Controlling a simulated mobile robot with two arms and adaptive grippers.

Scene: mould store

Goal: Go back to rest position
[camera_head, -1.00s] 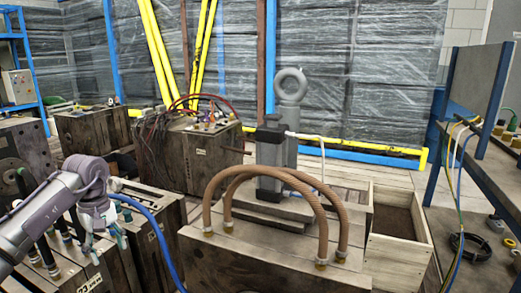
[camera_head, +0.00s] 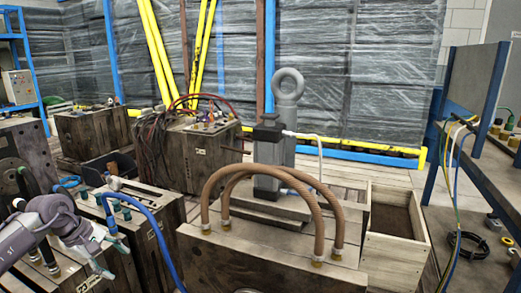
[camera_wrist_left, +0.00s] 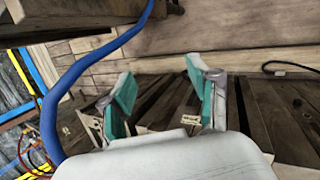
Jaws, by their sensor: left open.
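My left gripper (camera_head: 113,259) is at the lower left of the head view, above the dark mould blocks (camera_head: 84,277) there. Its jaws are open with nothing between them. In the left wrist view its two teal-padded fingers (camera_wrist_left: 160,80) stand apart, with dark blocks and wooden boards behind them. My right gripper does not show in either view.
A blue hose (camera_head: 160,235) arches close to my left gripper and also crosses the left wrist view (camera_wrist_left: 62,85). A mould block with brown hoses (camera_head: 285,180) stands at centre. An open wooden crate (camera_head: 395,250) and a blue-framed bench (camera_head: 480,170) are at the right.

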